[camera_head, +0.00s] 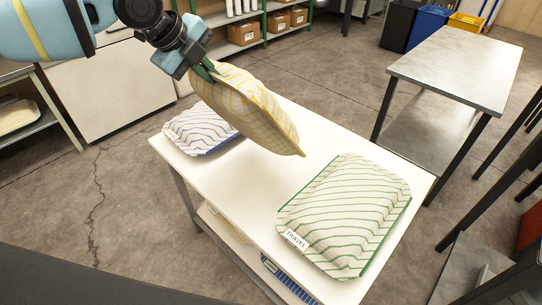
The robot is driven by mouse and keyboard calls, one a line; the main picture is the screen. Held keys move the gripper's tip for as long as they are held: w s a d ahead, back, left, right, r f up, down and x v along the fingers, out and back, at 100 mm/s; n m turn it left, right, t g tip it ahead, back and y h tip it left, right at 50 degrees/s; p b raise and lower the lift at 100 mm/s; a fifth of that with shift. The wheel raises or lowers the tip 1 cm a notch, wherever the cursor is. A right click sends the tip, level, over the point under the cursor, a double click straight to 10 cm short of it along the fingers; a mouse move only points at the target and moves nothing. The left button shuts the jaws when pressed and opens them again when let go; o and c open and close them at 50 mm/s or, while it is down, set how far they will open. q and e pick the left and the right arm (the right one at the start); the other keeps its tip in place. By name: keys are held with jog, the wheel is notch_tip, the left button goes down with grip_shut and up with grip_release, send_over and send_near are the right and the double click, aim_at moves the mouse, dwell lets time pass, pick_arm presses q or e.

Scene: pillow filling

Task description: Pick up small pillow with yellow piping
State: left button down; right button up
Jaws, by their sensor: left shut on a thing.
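A small pillow with yellow wavy stripes and yellow piping (245,105) hangs tilted above the white table (262,183). My left gripper (207,72) comes in from the upper left and is shut on the pillow's upper left edge. The pillow's lower right corner points down over the table and looks clear of it. My right gripper is not in view.
A blue-striped pillow (203,128) lies at the table's far left, partly behind the held pillow. A green-striped pillow with a "TRAVEL" label (345,212) lies at the right end. A grey metal table (460,68) stands beyond, with bare floor between.

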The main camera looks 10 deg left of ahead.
pick_arm(q)
notch_tip(320, 180, up, 7)
jog(key=g+y, duration=0.2)
jog(key=g, duration=0.1)
jog(key=shift+f, duration=0.1)
jog(key=shift+a, duration=0.1)
